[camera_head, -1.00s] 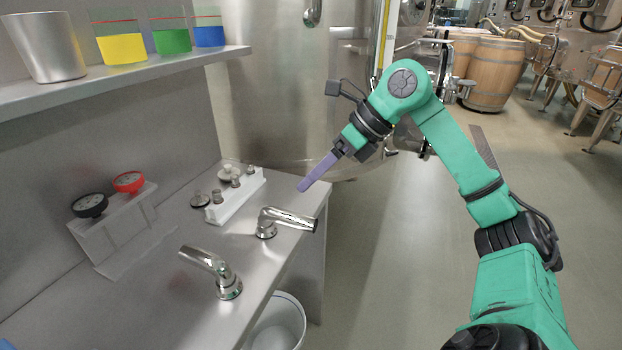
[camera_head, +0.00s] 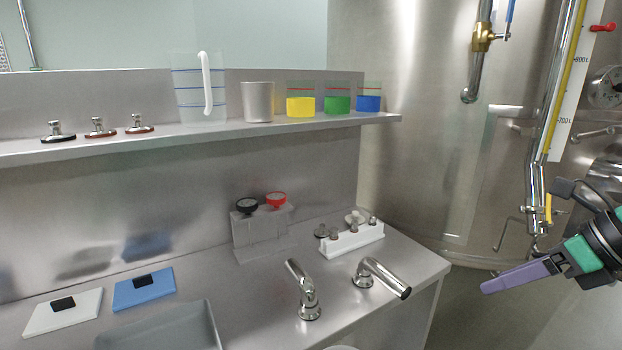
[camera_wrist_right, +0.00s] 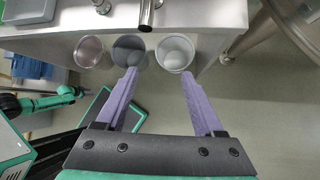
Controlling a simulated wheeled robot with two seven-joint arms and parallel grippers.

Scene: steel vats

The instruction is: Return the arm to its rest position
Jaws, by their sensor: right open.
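My right gripper (camera_head: 520,274) comes in from the right edge of the head view, its purple fingers pointing left, beside the right end of the steel counter (camera_head: 424,262). In the right wrist view the two purple fingers of the right gripper (camera_wrist_right: 158,80) are spread well apart with nothing between them. They point towards the counter's front edge and the bins below it. Most of the right arm is outside the head view. My left gripper is not seen in the head view.
Two steel taps (camera_head: 304,290) stand on the counter near a white rack (camera_head: 354,240). A shelf (camera_head: 230,134) holds cups and coloured containers. A large steel vat (camera_head: 420,120) stands behind. Bins, including a white one (camera_wrist_right: 174,54), stand on the floor under the counter edge.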

